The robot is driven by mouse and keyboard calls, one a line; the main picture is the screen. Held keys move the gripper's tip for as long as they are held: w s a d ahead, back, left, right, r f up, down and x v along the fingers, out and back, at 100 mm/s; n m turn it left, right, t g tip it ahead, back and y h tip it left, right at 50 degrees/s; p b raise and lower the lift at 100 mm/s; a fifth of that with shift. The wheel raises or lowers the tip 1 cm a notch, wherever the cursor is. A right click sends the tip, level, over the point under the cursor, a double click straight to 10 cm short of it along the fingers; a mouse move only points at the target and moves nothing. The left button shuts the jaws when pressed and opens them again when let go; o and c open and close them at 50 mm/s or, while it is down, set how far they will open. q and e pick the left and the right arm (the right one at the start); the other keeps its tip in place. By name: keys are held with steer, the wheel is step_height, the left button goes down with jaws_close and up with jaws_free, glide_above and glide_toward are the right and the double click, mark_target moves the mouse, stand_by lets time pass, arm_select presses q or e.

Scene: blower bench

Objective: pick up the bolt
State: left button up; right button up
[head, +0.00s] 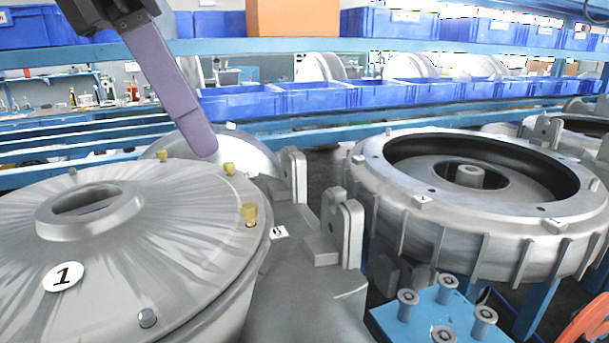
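Several bolts show, and I cannot tell which one the task means. Brass bolts stand on the rim of the round metal cover marked 1 (120,255): a near brass bolt (251,214), a middle brass bolt (229,169) and a far brass bolt (161,156). A grey bolt (148,318) sits at the cover's front edge. Several grey bolts (407,304) stand upright in a blue block at the lower right. My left gripper (204,150) comes down from the top left, its purple finger appearing above the far part of the cover. The fingers overlap, so their opening is unclear. My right gripper is out of view.
An open round ribbed housing (440,235) stands at the right. Upright metal hinge lugs (345,230) rise between it and the cover. Blue bins (320,100) fill a shelf behind, with an orange box (293,17) above. The blue block (425,322) is at the front.

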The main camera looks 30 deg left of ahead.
mark_target(243, 207)
arm_select(q)
steer(key=x, duration=0.4)
steer(key=shift+s, duration=0.25)
steer(key=shift+d+f, duration=0.1)
steer(key=shift+f, duration=0.25)
steer(key=x, duration=0.5)
steer(key=shift+d, duration=0.2)
steer(key=shift+w+f, duration=0.1)
steer(key=shift+f, duration=0.1)
jaws_close()
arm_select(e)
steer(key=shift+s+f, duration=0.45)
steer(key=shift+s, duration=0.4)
